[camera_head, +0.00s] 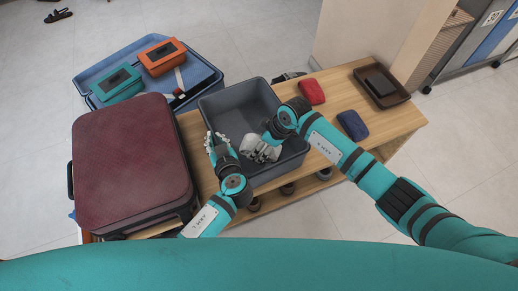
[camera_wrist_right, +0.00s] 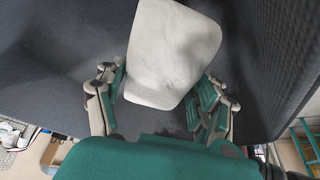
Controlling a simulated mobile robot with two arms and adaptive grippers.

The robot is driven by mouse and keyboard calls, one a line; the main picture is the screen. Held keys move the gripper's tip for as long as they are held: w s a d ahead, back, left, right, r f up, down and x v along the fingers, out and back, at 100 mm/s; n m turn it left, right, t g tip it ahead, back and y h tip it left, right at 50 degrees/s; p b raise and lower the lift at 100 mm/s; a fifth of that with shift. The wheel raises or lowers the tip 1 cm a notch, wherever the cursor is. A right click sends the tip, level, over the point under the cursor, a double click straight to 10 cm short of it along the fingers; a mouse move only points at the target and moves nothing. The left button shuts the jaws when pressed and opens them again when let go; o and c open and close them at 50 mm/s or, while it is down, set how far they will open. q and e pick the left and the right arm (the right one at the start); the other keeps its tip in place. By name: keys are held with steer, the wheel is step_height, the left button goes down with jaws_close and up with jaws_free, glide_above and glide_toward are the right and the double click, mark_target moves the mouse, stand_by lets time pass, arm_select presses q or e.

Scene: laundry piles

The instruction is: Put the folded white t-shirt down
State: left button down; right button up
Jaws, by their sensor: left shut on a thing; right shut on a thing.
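The folded white t-shirt (camera_wrist_right: 172,50) is a pale rounded bundle between the fingers of my right gripper (camera_wrist_right: 160,98) in the right wrist view. In the head view, the right gripper (camera_head: 265,142) reaches down into the grey bin (camera_head: 240,92), with the pale t-shirt (camera_head: 252,152) at its fingers. The gripper is shut on the t-shirt. I cannot tell whether the shirt touches the bin floor. My left gripper (camera_head: 214,142) is at the bin's left wall, its fingers around the rim, shut on it.
The bin stands on a wooden bench (camera_head: 405,120). A maroon suitcase (camera_head: 130,160) is at left, with an open blue suitcase (camera_head: 205,75) behind, holding teal and orange cases. Red (camera_head: 311,91) and navy (camera_head: 352,124) folded items and a brown tray (camera_head: 398,97) lie right.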

steer(key=shift+f, duration=2.1)
steer(key=o, duration=1.3)
steer(key=shift+f, duration=0.15)
steer(key=v, duration=1.2)
arm_select(q)
steer(key=c, duration=1.4)
jaws_free()
steer(key=shift+o, duration=0.2)
steer(key=shift+s, duration=0.1)
